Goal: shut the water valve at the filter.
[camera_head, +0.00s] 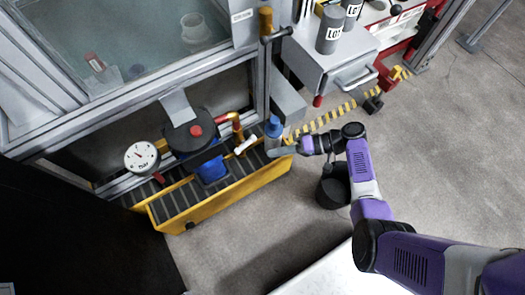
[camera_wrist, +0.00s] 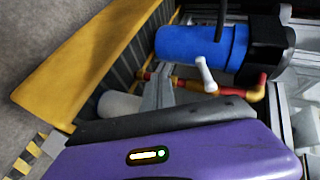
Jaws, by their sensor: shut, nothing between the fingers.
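The water filter has a black head (camera_head: 190,132) with a red button and a blue housing (camera_head: 212,171); the housing also shows in the wrist view (camera_wrist: 200,43). To its right in the head view, a copper-and-red pipe (camera_head: 237,126) carries the valve's white lever handle (camera_head: 246,145). In the wrist view the white handle (camera_wrist: 206,76) lies slanted across the pipe (camera_wrist: 250,92). My gripper (camera_head: 271,153) is shut and empty, right of the handle in the head view. In the wrist view its grey fingertips (camera_wrist: 165,70) show beside the handle, with a visible gap.
A yellow-sided trough (camera_head: 222,196) with a slatted grate runs below the filter. A blue-capped bottle (camera_head: 273,128) stands close behind my gripper. A pressure gauge (camera_head: 141,157) sits left of the filter. A drawer cabinet (camera_head: 325,62) is behind. Floor at right is open.

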